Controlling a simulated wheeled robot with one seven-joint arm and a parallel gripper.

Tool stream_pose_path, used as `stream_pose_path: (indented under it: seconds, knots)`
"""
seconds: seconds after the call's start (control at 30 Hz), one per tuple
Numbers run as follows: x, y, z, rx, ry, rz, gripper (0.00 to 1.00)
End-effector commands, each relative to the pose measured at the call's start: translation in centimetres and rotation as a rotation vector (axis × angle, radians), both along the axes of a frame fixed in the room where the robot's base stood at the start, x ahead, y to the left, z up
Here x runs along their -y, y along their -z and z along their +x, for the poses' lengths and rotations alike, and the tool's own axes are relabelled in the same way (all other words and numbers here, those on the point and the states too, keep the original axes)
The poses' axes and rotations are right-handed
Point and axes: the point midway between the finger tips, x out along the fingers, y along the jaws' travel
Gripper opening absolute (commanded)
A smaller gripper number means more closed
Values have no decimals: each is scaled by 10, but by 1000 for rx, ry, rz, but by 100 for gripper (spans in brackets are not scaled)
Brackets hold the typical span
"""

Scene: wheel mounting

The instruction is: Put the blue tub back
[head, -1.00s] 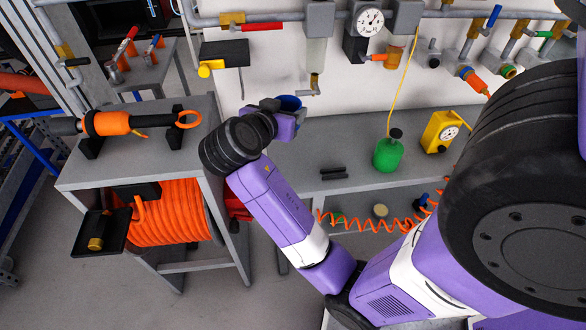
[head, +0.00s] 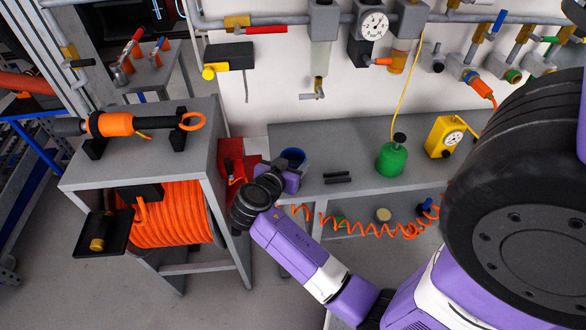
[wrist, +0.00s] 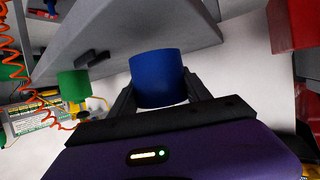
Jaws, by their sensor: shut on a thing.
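The blue tub (wrist: 158,78) is between the two fingers of my gripper (wrist: 160,92) in the wrist view, and the gripper is shut on it. In the head view the tub (head: 293,156) shows as a small blue rim at the left end of the grey workbench (head: 380,140). My gripper (head: 291,176) is partly hidden there by my own wrist. The tub is close to the bench's left end; I cannot tell whether it touches the bench.
Two short black bars (head: 338,177) lie on the bench just right of the tub. A green bottle (head: 392,160) and a yellow gauge box (head: 445,136) stand farther right. A red object (head: 236,165) is left of the bench, beside a grey cart (head: 150,165) with an orange hose reel (head: 172,215).

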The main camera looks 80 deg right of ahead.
Motion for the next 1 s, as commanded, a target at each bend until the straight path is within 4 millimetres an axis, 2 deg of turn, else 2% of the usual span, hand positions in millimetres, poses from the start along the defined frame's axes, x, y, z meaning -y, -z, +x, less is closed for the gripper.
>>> stream_pose_path:
  seconds: [0.1, 0.2, 0.6, 0.63, 0.7, 0.73, 1.0]
  knots:
    - [0, 18, -1, -7, 1, 2, 7]
    - [0, 29, -1, -4, 0, 2, 7]
    - [0, 35, 0, -1, 1, 1, 7]
    - [0, 35, 0, -2, 0, 1, 58]
    - [0, 34, 0, -2, 0, 1, 72]
    - [0, 34, 0, -2, 0, 1, 78]
    - [0, 34, 0, -2, 0, 1, 78]
